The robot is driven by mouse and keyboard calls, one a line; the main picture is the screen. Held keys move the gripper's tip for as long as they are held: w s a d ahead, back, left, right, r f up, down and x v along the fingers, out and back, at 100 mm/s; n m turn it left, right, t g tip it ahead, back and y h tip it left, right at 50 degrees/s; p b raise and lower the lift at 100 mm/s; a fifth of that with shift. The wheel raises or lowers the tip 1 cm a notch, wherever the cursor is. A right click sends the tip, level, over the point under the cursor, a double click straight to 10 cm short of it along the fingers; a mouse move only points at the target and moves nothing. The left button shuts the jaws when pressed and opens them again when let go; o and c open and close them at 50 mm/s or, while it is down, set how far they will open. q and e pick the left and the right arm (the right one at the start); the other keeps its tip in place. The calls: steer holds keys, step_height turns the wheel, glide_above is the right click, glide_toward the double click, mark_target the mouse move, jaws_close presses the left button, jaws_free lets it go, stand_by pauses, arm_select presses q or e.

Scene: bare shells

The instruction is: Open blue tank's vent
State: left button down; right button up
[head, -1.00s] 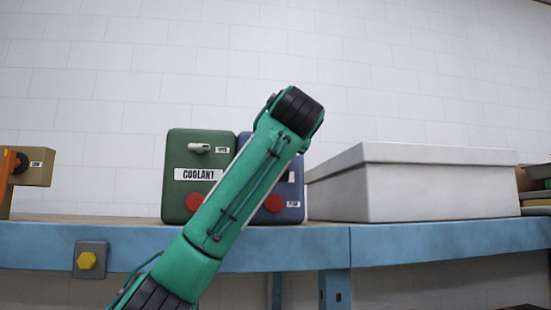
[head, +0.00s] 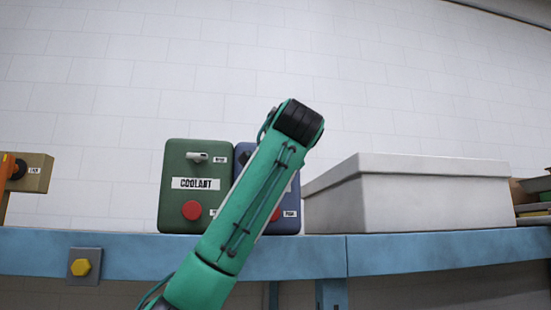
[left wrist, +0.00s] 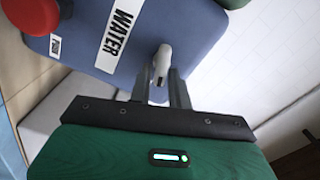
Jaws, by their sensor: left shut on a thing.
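The blue tank (head: 293,203) stands on the bench beside the green tank, mostly hidden behind my left arm in the head view. The left wrist view shows its blue face (left wrist: 88,45) with a white WATER label (left wrist: 122,30). Its vent is a pale grey lever (left wrist: 162,60) on that face. My left gripper (left wrist: 161,76) has its fingers on either side of the lever and is shut on it. The gripper itself is hidden in the head view. My right gripper is in neither view.
The green COOLANT tank (head: 187,217) has its own grey lever (head: 197,157) and a red knob (head: 192,210). A large white box (head: 420,195) stands to the right on the blue-edged bench (head: 440,249). A brown box (head: 38,172) is at far left.

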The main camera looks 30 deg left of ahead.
arm_select(q)
steer(key=shift+f+m, duration=0.2)
steer(key=shift+m, duration=1.7)
steer(key=shift+b, duration=0.3)
steer(key=c, duration=1.4)
jaws_free()
steer(key=shift+w, duration=0.1)
steer(key=shift+c, duration=0.2)
steer(key=b+v, duration=0.6)
steer(key=v, duration=0.7)
steer(key=shift+s+d, duration=0.3)
steer(key=shift+f, duration=0.1)
